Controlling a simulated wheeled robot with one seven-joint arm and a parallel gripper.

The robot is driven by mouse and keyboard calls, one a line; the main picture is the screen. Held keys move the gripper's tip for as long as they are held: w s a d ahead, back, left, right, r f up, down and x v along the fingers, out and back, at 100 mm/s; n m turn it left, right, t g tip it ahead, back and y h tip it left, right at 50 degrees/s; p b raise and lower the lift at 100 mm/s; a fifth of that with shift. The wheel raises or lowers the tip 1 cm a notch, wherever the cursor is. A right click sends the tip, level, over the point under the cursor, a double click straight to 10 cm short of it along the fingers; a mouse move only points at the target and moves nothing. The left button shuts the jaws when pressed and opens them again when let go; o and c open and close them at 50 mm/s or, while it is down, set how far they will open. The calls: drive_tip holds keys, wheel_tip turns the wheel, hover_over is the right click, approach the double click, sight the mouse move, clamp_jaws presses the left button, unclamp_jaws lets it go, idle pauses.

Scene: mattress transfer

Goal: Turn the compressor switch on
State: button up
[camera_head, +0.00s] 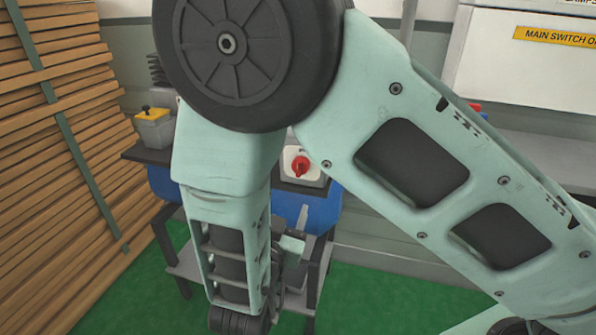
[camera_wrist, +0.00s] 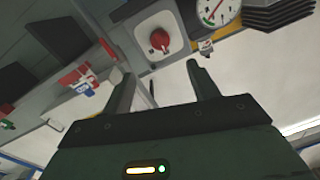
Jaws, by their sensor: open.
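The compressor switch is a red rotary knob (camera_head: 300,166) on a pale square plate, above the blue compressor body (camera_head: 320,209) in the head view. In the wrist view the red knob (camera_wrist: 159,40) sits at upper centre on its white plate. My gripper (camera_wrist: 163,82) is open and empty. Its two dark fingers point toward the plate, with the knob beyond and between them in the picture, apart from both fingertips. In the head view my arm covers part of the compressor and most of the gripper. The knob's on or off marking is too small to read.
A round pressure gauge (camera_wrist: 216,10) is right of the knob in the wrist view. A grey box with a yellow top (camera_head: 152,125) stands left of my arm in the head view. Stacked timber (camera_head: 50,150) fills the left side. Green floor (camera_head: 385,305) shows below.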

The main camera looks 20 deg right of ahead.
sight(299, 171)
drive_tip(key=p+x, duration=0.1)
drive_tip(key=x, duration=1.2)
drive_tip(key=shift+w+d+p, duration=0.1)
drive_tip(key=shift+w+p, duration=0.1)
drive_tip(key=shift+p, duration=0.15)
drive_tip(key=c, duration=1)
